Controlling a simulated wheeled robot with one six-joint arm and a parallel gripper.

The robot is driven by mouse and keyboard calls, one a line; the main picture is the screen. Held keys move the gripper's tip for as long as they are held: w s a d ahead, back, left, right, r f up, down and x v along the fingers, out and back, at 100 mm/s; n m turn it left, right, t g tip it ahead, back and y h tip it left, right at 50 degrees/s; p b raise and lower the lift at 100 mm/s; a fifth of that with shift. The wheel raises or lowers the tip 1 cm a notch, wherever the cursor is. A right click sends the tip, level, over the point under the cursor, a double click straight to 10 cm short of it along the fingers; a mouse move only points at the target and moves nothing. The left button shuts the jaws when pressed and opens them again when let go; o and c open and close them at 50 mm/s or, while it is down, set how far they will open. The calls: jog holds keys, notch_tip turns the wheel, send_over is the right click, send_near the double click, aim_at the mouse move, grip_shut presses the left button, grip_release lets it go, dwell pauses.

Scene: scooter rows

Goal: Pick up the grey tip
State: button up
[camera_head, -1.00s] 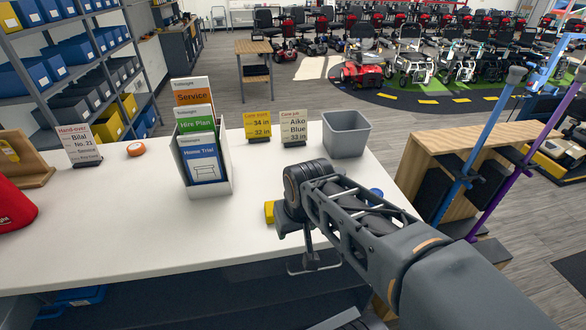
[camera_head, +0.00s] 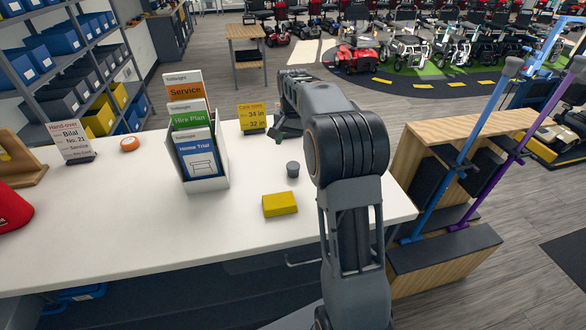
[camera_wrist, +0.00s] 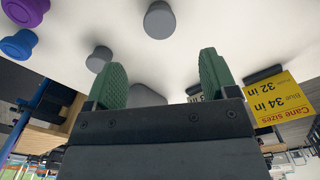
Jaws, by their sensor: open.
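A small dark grey tip (camera_head: 292,169) stands on the white counter (camera_head: 120,220) in the head view, left of my arm. In the wrist view a grey tip (camera_wrist: 159,20) shows beyond my fingertips, roughly in line with the gap between them. A second, smaller grey piece (camera_wrist: 99,58) stands beyond the left finger. My gripper (camera_wrist: 162,78) is open, with green-padded fingers apart and no tip between them. In the head view my arm hides most of it; part shows near the yellow cane-size card (camera_head: 252,117).
A blue tip (camera_wrist: 18,44) and a purple tip (camera_wrist: 25,10) stand at the wrist view's left. A yellow block (camera_head: 280,205) lies near the counter's front. A leaflet holder (camera_head: 207,182) stands left of the grey tip. A wooden cane stand (camera_head: 445,185) is at right.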

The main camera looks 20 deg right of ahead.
aim_at(293, 165)
notch_tip(293, 165, down, 10)
jog(key=shift+f+p, duration=0.25)
jog(key=shift+p, duration=0.25)
jog(key=shift+c, duration=0.4)
jog(key=c, duration=0.9)
